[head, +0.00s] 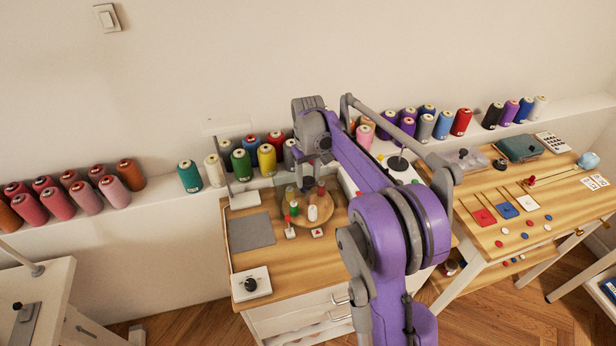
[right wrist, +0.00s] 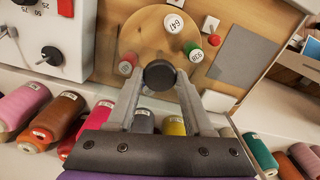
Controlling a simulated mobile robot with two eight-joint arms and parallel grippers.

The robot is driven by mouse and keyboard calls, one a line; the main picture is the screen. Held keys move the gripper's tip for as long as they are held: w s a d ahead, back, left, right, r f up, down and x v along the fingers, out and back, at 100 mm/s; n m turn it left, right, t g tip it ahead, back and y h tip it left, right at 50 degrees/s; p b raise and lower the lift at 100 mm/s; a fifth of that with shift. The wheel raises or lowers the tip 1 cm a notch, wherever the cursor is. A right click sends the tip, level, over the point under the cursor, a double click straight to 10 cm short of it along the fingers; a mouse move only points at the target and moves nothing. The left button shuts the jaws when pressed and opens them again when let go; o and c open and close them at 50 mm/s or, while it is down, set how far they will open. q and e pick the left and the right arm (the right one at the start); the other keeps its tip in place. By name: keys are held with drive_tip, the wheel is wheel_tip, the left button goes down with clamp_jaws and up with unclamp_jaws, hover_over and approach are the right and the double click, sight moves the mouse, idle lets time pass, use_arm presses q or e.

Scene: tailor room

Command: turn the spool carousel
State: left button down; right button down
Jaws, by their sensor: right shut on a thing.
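The spool carousel is a round wooden disc (head: 322,228) on the wooden table, with small spools standing on it. In the head view a green spool (head: 294,208) and a white spool (head: 312,213) show at its front. In the right wrist view the disc (right wrist: 147,36) bears a red spool (right wrist: 127,64), a white spool labelled 641 (right wrist: 174,23) and a green spool labelled 938 (right wrist: 194,52). My right gripper (right wrist: 160,84) points down over the disc, its fingers shut on a dark round knob (right wrist: 160,73). My left gripper is out of view.
A grey mat (head: 251,231) and a white box with a black knob (head: 252,283) are left of the carousel. A small red-knobbed block (head: 290,233) stands before it. Large thread cones (head: 241,165) line the shelf behind. A white machine (head: 400,165) stands right.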

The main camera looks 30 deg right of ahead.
drive_tip(key=shift+n, duration=0.3)
idle(0.5)
drive_tip(key=shift+c, duration=1.4)
unclamp_jaws()
drive_tip(key=shift+r, duration=0.1)
wheel_tip(320, 180, up, 11)
drive_tip(key=shift+f+p, duration=0.2)
drive_tip(key=shift+p, duration=0.1)
